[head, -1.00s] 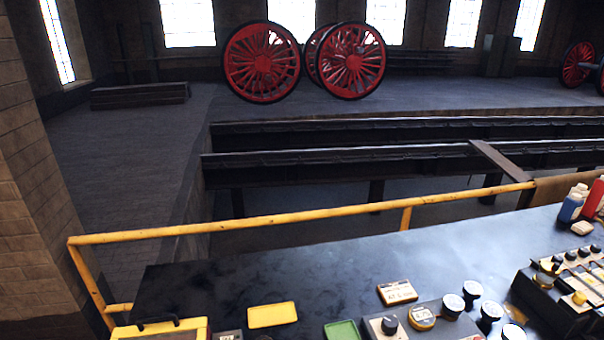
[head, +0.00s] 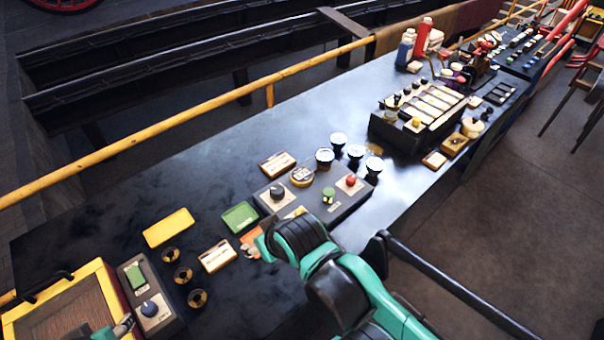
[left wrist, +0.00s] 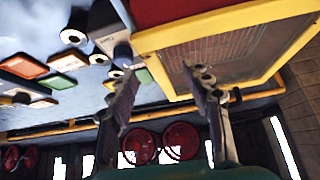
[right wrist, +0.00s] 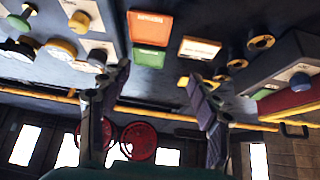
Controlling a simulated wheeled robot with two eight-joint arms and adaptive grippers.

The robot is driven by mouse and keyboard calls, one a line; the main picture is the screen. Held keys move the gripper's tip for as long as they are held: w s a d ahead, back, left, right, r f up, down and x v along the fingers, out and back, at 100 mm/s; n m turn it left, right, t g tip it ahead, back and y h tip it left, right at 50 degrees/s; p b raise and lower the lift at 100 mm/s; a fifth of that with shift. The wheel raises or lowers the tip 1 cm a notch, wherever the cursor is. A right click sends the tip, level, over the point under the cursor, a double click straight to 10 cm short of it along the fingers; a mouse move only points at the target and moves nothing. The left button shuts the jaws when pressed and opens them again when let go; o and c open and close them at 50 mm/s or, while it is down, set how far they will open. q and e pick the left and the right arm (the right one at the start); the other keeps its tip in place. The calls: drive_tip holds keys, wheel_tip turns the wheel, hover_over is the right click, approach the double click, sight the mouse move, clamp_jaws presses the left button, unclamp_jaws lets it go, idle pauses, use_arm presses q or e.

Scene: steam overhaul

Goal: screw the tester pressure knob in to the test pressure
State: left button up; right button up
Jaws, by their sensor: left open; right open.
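A small dark control box (head: 150,290) with a blue knob (head: 149,308) and a green switch (head: 136,277) sits at the near left of the bench. A wider panel (head: 320,205) has a black knob (head: 277,191), a green knob and a red knob. I cannot tell which knob is the tester's pressure knob. My left gripper (left wrist: 160,78) is open and empty in the left wrist view, with the box's blue knob (left wrist: 122,52) beyond its left finger.
A yellow-framed tray (head: 60,309) stands left of the small box. Black ring cups (head: 184,275), yellow and green trays and cards lie between box and panel. A yellow rail (head: 190,123) runs behind the bench (head: 230,150). Bottles (head: 405,48) stand farther along.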

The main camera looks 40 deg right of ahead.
use_arm(q)
drive_tip(key=shift+r+p, duration=0.3)
drive_tip(key=shift+r, duration=0.05)
drive_tip(key=shift+a+r+p, duration=0.1)
drive_tip(key=shift+r+p, duration=0.25)
drive_tip(key=shift+p, duration=0.05)
drive_tip(key=shift+r, duration=0.25)
drive_tip(key=shift+w+r+p, duration=0.1)
drive_tip(key=shift+r+p, duration=0.1)
drive_tip(key=shift+p, duration=0.25)
use_arm(e)
drive_tip(key=m+g, duration=0.2)
drive_tip(key=g, duration=0.5)
hover_over(277, 188)
wheel_tip(277, 188, down, 3)
drive_tip(key=shift+a, duration=0.15)
drive_tip(key=shift+f, duration=0.25)
use_arm(q)
wheel_tip(277, 188, down, 2)
drive_tip(key=shift+f+b, duration=0.2)
drive_tip(key=shift+b, duration=1.05)
use_arm(e)
wheel_tip(277, 188, down, 8)
drive_tip(key=shift+r, duration=0.25)
